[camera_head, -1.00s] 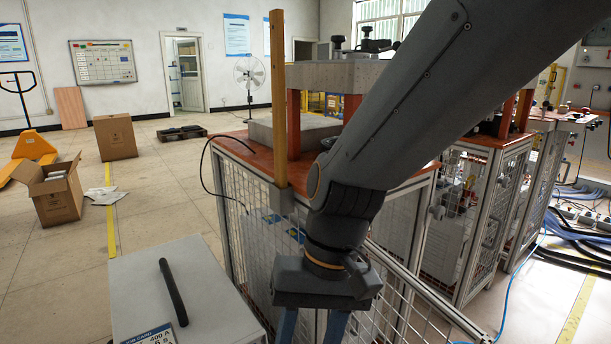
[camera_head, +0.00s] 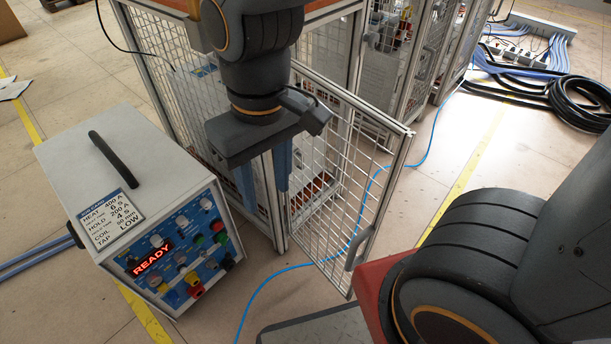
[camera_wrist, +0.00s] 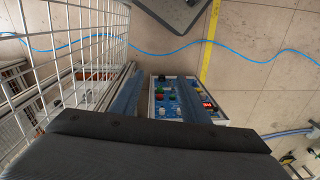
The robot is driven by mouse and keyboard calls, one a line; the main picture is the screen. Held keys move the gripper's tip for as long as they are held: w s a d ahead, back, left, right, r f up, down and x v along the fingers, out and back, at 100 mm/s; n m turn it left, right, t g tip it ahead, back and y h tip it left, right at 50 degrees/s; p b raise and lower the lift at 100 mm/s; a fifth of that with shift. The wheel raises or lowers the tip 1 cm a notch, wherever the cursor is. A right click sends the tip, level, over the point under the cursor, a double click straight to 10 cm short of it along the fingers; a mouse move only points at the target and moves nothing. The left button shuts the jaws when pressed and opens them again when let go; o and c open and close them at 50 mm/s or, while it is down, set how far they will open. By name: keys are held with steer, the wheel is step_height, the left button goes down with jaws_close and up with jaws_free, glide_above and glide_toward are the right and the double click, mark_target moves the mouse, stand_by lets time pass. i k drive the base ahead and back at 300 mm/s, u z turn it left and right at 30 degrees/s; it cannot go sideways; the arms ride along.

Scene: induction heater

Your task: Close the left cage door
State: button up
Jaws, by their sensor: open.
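The left cage door (camera_head: 335,165) is a wire-mesh panel in a pale metal frame. It stands open, swung out from the cage toward me. Its grey handle (camera_head: 358,250) is near the free edge at the lower right. My gripper (camera_head: 264,190) points down with its blue fingers apart and empty. In the head view it overlaps the door's hinge side and the cage front; I cannot tell the exact gap. In the wrist view, mesh (camera_wrist: 85,30) runs along the left, beside my open fingers (camera_wrist: 160,95). The cage opening is partly hidden behind my arm.
A grey heater unit (camera_head: 110,170) with a READY display stands left of the cage. A blue cable (camera_head: 262,290) winds across the floor past the door. More cages (camera_head: 400,60) stand behind, and black hoses (camera_head: 575,100) lie at the right.

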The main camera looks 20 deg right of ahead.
mark_target(406, 137)
steer(key=z, duration=0.05)
steer(key=k, duration=0.5)
steer(key=u, duration=1.2)
steer(key=k, duration=0.85)
steer(key=z, duration=1.2)
steer(key=i, duration=0.5)
steer(key=u, duration=0.05)
